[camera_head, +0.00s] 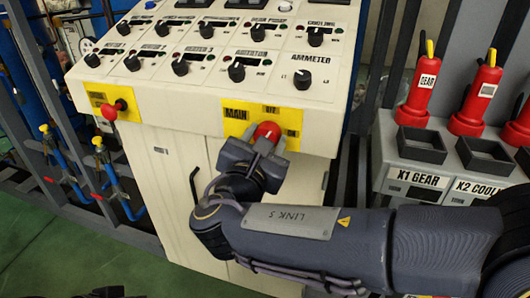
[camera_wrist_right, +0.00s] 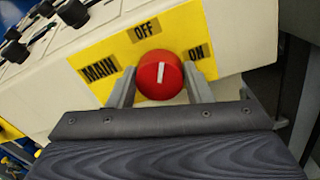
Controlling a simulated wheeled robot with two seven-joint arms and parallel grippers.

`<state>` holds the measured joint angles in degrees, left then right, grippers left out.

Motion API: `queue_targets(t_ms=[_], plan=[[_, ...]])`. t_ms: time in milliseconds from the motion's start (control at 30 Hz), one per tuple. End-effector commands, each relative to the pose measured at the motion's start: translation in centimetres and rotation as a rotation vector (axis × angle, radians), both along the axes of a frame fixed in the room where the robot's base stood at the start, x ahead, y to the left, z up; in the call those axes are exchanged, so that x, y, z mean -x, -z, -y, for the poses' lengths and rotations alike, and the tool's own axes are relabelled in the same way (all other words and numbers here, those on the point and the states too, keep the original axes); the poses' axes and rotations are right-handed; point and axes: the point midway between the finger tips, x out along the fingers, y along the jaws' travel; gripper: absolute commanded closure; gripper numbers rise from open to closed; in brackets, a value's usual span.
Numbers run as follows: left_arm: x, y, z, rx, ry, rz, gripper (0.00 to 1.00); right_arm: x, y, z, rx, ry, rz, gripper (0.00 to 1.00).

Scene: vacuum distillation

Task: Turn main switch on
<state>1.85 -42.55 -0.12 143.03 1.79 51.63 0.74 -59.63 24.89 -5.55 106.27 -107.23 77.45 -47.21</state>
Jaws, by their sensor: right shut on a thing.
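The main switch is a red round knob (camera_head: 267,131) on a yellow plate (camera_head: 236,127) marked MAIN and OFF, on the front of the white control console. In the right wrist view the red knob (camera_wrist_right: 160,75) has a white mark pointing roughly up, towards the OFF label (camera_wrist_right: 144,29); the ON label (camera_wrist_right: 196,53) is to its right. My right gripper (camera_head: 265,142) is shut on the knob, with one grey finger on each side of it. The wrist view also shows my right gripper (camera_wrist_right: 160,88) around the knob. My left gripper is not in view.
The console top (camera_head: 215,75) carries several black knobs, including one labelled AMMETER (camera_head: 302,80). A smaller red knob (camera_head: 110,110) sits on a yellow plate at the console's left. Blue pipes with yellow handles are at the left.

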Motion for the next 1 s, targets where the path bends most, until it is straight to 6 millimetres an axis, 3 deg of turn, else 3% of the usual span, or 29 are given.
queue_targets(t_ms=[33,500,1000], plan=[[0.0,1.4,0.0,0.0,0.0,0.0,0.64,0.0,0.7,0.0,-0.046,0.0,0.015,0.77],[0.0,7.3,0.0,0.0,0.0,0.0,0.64,0.1,0.8,0.1,-0.469,0.0,0.152,0.77],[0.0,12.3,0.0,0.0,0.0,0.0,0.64,0.0,0.7,0.1,-0.868,0.0,0.28,0.77]])
